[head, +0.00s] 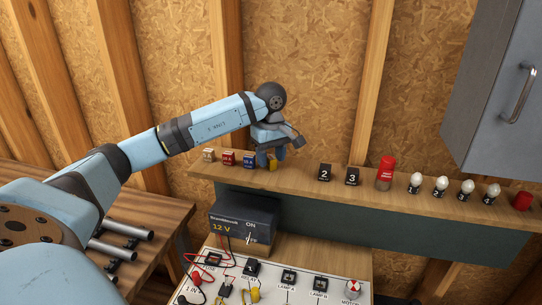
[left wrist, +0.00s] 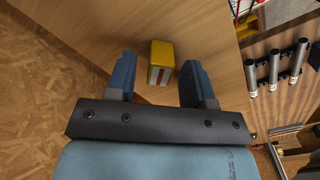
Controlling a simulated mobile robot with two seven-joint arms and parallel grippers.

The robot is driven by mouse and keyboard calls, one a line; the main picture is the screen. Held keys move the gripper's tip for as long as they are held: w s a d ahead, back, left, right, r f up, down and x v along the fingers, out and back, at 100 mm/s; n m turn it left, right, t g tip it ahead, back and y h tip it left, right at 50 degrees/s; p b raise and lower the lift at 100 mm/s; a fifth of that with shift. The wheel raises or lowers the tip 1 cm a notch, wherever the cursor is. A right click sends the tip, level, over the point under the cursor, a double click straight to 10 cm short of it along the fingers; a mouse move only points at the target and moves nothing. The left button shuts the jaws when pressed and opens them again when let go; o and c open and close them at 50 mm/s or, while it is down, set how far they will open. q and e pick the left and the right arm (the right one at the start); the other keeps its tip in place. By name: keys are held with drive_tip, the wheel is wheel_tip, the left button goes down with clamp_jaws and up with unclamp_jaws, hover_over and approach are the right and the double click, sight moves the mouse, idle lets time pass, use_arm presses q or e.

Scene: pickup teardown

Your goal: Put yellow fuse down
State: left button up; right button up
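The yellow fuse (head: 272,165) sits on the wooden shelf (head: 320,188), at the right end of a short row of fuses. In the left wrist view the yellow fuse (left wrist: 161,56) lies between the two blue fingertips, with a gap on each side. My left gripper (head: 271,156) is open just above and around the fuse; neither finger appears to touch it. The fingers partly hide the fuse in the head view. My right gripper is not in view.
A white fuse (head: 208,155), a red fuse (head: 228,158) and a blue fuse (head: 249,160) stand left of it. Number blocks (head: 325,173), a red jar (head: 385,172) and several bulbs (head: 442,184) stand right. A 12 V supply (head: 243,222) and wired board are below. Studs back the shelf.

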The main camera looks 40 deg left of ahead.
sight(271, 157)
use_arm(q)
drive_tip(key=shift+r, duration=0.1)
wheel_tip(271, 157, up, 12)
drive_tip(key=shift+b, duration=0.4)
idle(0.3)
drive_tip(key=shift+s, duration=0.1)
idle(0.3)
